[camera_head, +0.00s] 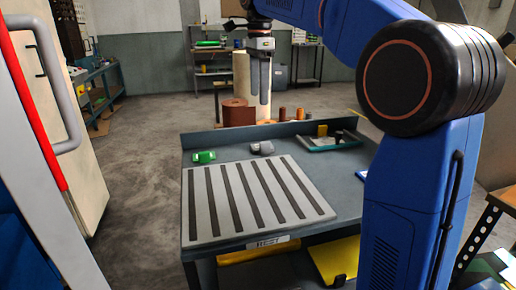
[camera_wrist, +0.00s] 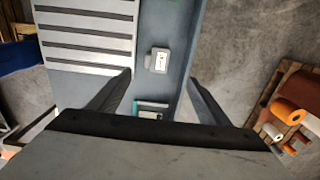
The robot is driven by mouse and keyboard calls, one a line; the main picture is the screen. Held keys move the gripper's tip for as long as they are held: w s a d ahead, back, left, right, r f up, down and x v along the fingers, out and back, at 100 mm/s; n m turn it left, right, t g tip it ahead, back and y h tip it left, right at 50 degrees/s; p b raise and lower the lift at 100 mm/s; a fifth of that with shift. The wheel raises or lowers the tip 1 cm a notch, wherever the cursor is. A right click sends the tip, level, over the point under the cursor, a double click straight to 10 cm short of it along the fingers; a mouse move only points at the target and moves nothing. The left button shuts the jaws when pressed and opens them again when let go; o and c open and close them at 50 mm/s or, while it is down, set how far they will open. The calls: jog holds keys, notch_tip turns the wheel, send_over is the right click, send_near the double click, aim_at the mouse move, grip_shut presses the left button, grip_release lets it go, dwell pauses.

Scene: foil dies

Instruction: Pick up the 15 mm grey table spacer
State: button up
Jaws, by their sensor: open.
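A small grey block (camera_head: 262,148), which looks like the grey table spacer, lies on the grey bench top (camera_head: 350,190) near its back edge, beyond the striped plate. In the wrist view the grey block (camera_wrist: 158,60) shows a pale label on its face and sits between and beyond my fingertips. Its thickness cannot be read. My gripper (camera_head: 259,102) hangs above and behind the block, fingers pointing down, open and empty. In the wrist view my gripper (camera_wrist: 161,77) has its two dark fingers spread wide apart.
A pale plate with dark stripes (camera_head: 255,200) covers the bench front. A green object (camera_head: 203,157) lies left of the block. A tray (camera_head: 325,145) with small items stands right. A raised lip (camera_head: 225,138) runs along the bench back. Large rolls (camera_head: 238,113) stand behind.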

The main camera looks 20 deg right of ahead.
send_over(263, 145)
jog(key=w, duration=0.4)
jog(key=f, duration=1)
jog(key=shift+s+a+f, duration=0.1)
jog(key=shift+s+f, duration=0.1)
jog(key=shift+f, duration=0.2)
jog(key=shift+s+f, duration=0.15)
jog(key=shift+f, duration=1.3)
jog(key=shift+s+f, duration=0.1)
jog(key=shift+f, duration=1.35)
jog(key=c, duration=1.2)
